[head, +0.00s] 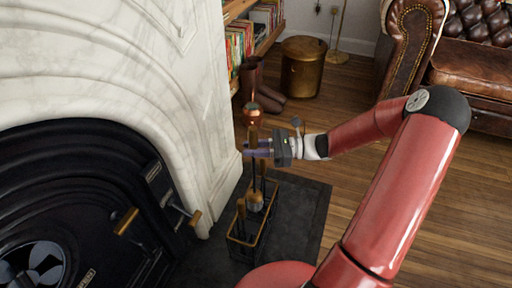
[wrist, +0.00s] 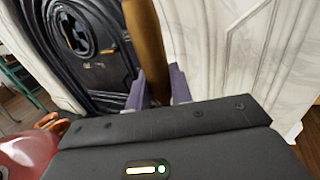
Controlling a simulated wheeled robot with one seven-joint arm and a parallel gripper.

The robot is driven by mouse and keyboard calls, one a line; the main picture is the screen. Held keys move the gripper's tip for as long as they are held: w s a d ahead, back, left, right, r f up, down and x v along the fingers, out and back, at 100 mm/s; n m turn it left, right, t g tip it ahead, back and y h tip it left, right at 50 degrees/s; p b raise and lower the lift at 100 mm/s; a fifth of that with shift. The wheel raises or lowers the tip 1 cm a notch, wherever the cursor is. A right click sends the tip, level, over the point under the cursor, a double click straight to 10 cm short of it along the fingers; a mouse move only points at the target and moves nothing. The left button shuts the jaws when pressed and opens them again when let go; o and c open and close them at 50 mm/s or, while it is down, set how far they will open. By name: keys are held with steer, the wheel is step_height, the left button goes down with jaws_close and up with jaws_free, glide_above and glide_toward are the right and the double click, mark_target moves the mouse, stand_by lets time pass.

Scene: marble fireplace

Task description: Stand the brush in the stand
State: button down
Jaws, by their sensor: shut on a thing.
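My gripper (head: 258,148) is shut on the brass handle of the brush (wrist: 146,45), which passes upright between the purple fingers in the wrist view. In the head view the handle (head: 253,135) shows at the fingers, with a copper-coloured knob above it. The dark stand with a brass rim (head: 232,242) is on the black hearth slab below my gripper. A dark shaft and a tan end show beneath the fingers, over or within the stand's outline. I cannot tell whether the lower end is inside the stand or touching it.
The marble fireplace (head: 130,70) and its black iron insert (head: 80,190) are close on the left. Brown boots (head: 258,85) and a brass bucket (head: 303,68) stand behind. A leather sofa (head: 470,65) is at back right.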

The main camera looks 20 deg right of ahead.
steer(key=shift+w+a+f+b, duration=0.1)
steer(key=shift+f+b, duration=1.45)
steer(key=shift+f, duration=1.9)
steer(key=shift+w+a+f+b, duration=0.1)
steer(key=shift+f+b, duration=1.45)
steer(key=shift+f, duration=1.85)
steer(key=c, duration=1.2)
jaws_free()
steer(key=shift+o, duration=0.2)
steer(key=shift+d, duration=0.1)
steer(key=v, duration=0.8)
steer(key=shift+p, duration=0.3)
